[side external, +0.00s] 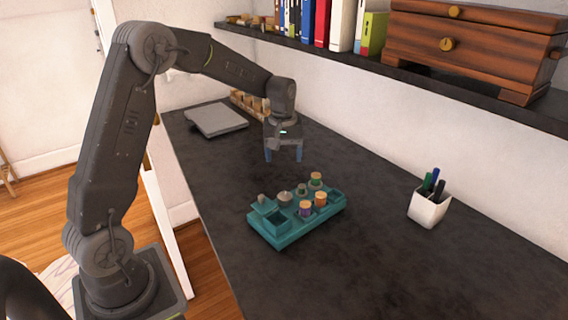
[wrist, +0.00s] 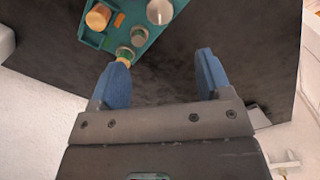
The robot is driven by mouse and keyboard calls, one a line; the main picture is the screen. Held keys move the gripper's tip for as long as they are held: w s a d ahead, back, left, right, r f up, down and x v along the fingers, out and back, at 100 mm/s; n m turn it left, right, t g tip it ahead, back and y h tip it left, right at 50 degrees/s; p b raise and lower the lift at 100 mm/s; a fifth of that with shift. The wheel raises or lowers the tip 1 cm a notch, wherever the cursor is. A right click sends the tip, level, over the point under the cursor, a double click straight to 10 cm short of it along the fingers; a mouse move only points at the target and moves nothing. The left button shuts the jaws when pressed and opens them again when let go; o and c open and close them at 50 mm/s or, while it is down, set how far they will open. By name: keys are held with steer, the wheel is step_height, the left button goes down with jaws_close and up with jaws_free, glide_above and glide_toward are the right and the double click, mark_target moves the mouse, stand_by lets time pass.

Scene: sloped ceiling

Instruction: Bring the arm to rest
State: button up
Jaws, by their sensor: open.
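My gripper (side external: 284,154) hangs above the dark desk, behind the teal tray. Its two blue fingers are apart with nothing between them, as the wrist view also shows (wrist: 160,80). The teal tray (side external: 283,238) lies on the desk and holds several small round pieces. Among them are an orange-topped one (side external: 320,199), a purple-sided one (side external: 305,209) and a green-sided one (side external: 316,179). In the wrist view the tray (wrist: 120,25) is at the top, partly cut off, beyond the fingertips.
A white pen cup (side external: 428,208) stands at the right of the desk (side external: 370,270). A grey flat device (side external: 217,119) and a wooden rack (side external: 250,104) are at the back left. A shelf (side external: 370,70) with books and a wooden chest (side external: 470,45) runs above the desk.

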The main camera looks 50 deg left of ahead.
steer(key=shift+r, duration=0.1)
steer(key=s+d+r+m+t, duration=0.2)
steer(key=s+d+r+m, duration=0.2)
steer(key=s+d+r, duration=0.3)
steer(key=s+d+r+m+t, duration=0.25)
steer(key=s+d+r, duration=0.25)
steer(key=s, duration=0.4)
steer(key=s+d+f+m, duration=0.1)
steer(key=s+d+m, duration=0.2)
steer(key=s, duration=0.5)
steer(key=shift+s+m+t, duration=0.3)
steer(key=shift+m+t, duration=0.15)
steer(key=shift+m, duration=0.1)
